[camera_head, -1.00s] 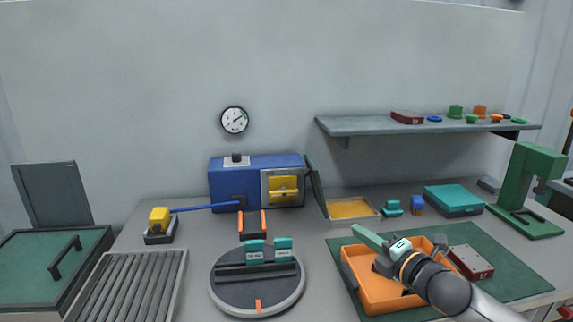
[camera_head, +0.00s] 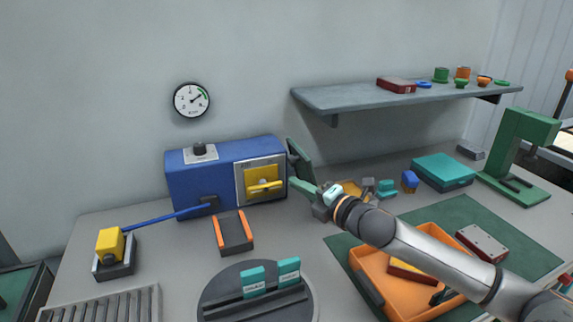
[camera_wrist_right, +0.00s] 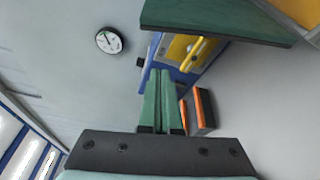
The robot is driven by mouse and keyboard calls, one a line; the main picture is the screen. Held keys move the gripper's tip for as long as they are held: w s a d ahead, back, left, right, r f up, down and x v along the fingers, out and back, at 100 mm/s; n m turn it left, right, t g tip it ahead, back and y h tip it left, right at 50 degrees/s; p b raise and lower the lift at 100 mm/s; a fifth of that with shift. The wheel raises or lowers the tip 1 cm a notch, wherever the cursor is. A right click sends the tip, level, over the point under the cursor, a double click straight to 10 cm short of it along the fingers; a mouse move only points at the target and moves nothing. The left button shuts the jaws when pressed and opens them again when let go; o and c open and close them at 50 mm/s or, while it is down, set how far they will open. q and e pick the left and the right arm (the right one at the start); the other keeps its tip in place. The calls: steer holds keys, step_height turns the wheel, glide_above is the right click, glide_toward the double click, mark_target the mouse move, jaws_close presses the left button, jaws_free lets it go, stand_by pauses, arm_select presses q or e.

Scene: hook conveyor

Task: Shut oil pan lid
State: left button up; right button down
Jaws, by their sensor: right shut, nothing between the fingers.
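The oil pan (camera_head: 352,203) is a shallow tray with amber oil on the bench, partly hidden by my right gripper. Its dark green lid (camera_head: 299,160) stands open, raised at the pan's left side. In the right wrist view the lid (camera_wrist_right: 215,20) crosses the top, with the amber pan (camera_wrist_right: 300,10) at the top right corner. My right gripper (camera_head: 292,182) has its green fingers together and empty, low by the lid. The fingers (camera_wrist_right: 155,75) also show shut in the right wrist view, beside the lid; contact cannot be told. My left gripper is out of view.
A blue machine (camera_head: 222,175) with a yellow handle stands just left of the lid. A grey shelf (camera_head: 400,96) hangs above. An orange bin (camera_head: 440,242) lies under my right arm. A black-and-orange block (camera_head: 233,232) and a round turntable (camera_head: 215,290) sit in front.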

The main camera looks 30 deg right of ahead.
steer(key=w+d+p, duration=0.2)
steer(key=w+d, duration=0.1)
steer(key=w, duration=0.5)
steer(key=shift+r, duration=0.15)
stand_by(0.4)
